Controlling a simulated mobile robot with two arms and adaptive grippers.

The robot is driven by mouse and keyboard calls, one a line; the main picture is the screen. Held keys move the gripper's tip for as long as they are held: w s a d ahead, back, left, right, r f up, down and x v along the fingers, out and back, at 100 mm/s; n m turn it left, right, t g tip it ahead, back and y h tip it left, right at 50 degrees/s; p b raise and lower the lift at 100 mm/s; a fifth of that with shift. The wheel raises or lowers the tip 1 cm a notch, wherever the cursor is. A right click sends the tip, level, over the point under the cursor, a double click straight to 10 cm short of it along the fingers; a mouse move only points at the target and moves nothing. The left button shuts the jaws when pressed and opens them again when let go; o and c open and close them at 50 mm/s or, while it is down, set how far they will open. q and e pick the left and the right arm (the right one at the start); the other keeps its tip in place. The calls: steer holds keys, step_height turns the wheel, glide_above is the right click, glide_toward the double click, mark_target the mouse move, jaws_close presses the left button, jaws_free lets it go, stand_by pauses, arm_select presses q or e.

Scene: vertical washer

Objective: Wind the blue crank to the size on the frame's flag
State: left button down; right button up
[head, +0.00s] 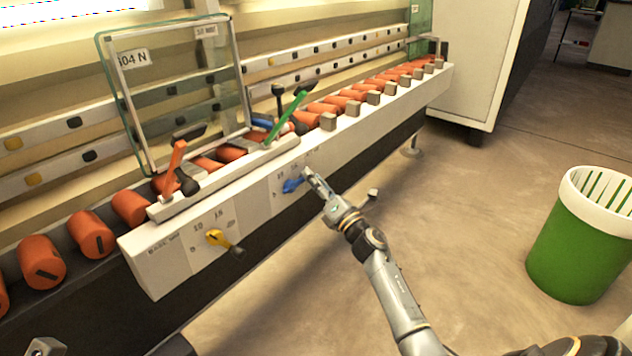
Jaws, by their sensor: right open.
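The blue crank (291,186) sits on the front face of the white rail, with small dial numbers around it that are too small to read surely. My right gripper (342,184) is open in front of the rail. One finger is close to the right end of the blue crank; I cannot tell whether it touches. The other finger stands out to the right. The glass-paned frame (172,95) stands upright on the rail. It carries a white label at upper left ending in "04 N" and a smaller label (206,31), hard to read. A grey piece at the bottom left edge may be my left gripper.
A yellow crank (217,238) with its own dial is further left on the rail. An orange lever (174,165) and a green lever (287,115) stand above the rail. Orange rollers (90,233) line the conveyor. A green bin (580,250) stands right; floor between is clear.

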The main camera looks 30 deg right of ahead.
jaws_close()
